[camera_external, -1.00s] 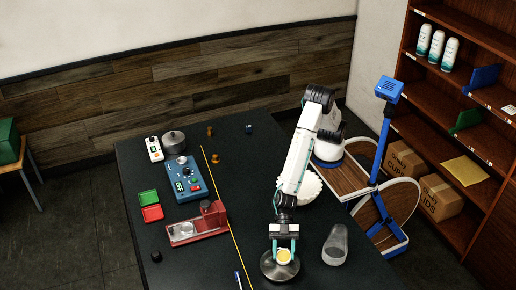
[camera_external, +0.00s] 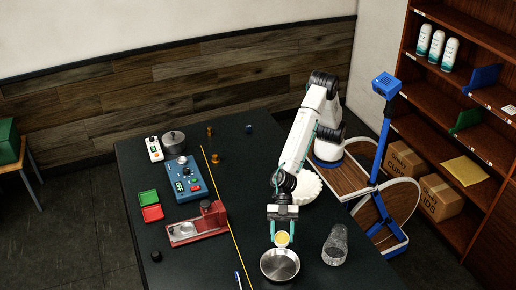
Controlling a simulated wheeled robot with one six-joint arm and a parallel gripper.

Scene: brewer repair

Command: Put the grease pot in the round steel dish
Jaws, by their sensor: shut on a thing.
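The grease pot (camera_external: 282,239) is a small round pot with a yellow top. My gripper (camera_external: 282,237) is shut on it, with one finger on each side. The round steel dish (camera_external: 280,266) stands near the front edge of the dark table, and its visible inside looks empty. The pot appears at the dish's far rim in the picture, seemingly above it. I cannot tell the exact height or whether they touch.
A clear tumbler (camera_external: 335,245) stands right of the dish. A white scalloped dish (camera_external: 308,187) is behind, beside my arm. A yellow line (camera_external: 226,218) runs along the table, with a red fixture (camera_external: 196,228) and a blue device (camera_external: 185,178) to its left.

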